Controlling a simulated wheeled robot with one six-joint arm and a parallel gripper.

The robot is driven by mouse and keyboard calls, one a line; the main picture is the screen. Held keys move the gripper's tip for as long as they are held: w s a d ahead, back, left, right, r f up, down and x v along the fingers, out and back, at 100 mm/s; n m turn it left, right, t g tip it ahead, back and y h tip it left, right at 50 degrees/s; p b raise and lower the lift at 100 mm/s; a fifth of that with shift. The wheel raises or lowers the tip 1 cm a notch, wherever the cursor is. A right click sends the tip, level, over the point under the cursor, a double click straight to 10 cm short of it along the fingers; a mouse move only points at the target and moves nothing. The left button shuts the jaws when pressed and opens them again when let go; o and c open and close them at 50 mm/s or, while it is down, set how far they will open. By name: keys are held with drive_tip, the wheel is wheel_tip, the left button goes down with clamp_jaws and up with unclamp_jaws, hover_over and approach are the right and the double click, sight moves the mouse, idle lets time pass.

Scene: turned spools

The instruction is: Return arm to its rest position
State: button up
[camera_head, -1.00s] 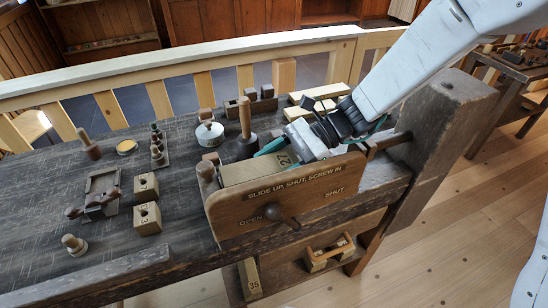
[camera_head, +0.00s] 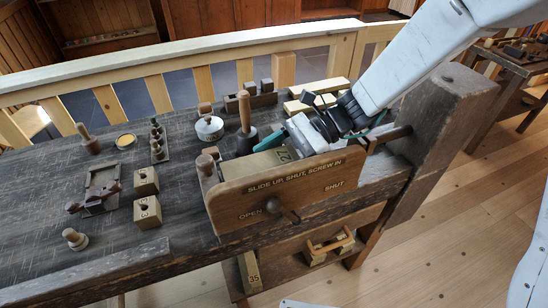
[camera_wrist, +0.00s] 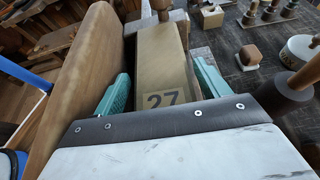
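My gripper (camera_wrist: 160,88) is open, its two teal fingers on either side of a tan wooden block marked 27 (camera_wrist: 163,65). Gaps show between the fingers and the block in the wrist view. In the head view, my gripper (camera_head: 305,140) is low over the right end of the bench, and the block (camera_head: 250,165) sits behind a wooden board lettered "slide up, shut, screw in" (camera_head: 285,185). My white arm reaches in from the upper right. The fingertips are partly hidden in the head view.
The board has a knob and handle (camera_head: 272,206) on its front. A dark mallet (camera_head: 246,130) and a round white pot (camera_head: 209,128) stand close left of the gripper. A thick wooden post (camera_head: 440,110) rises at the right. Numbered blocks (camera_head: 147,212) lie farther left.

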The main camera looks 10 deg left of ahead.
drive_tip(key=o, duration=0.3)
drive_tip(key=shift+c, duration=0.2)
drive_tip(key=shift+r, duration=2.8)
drive_tip(key=shift+o, duration=0.8)
drive_tip(key=shift+r, duration=1.2)
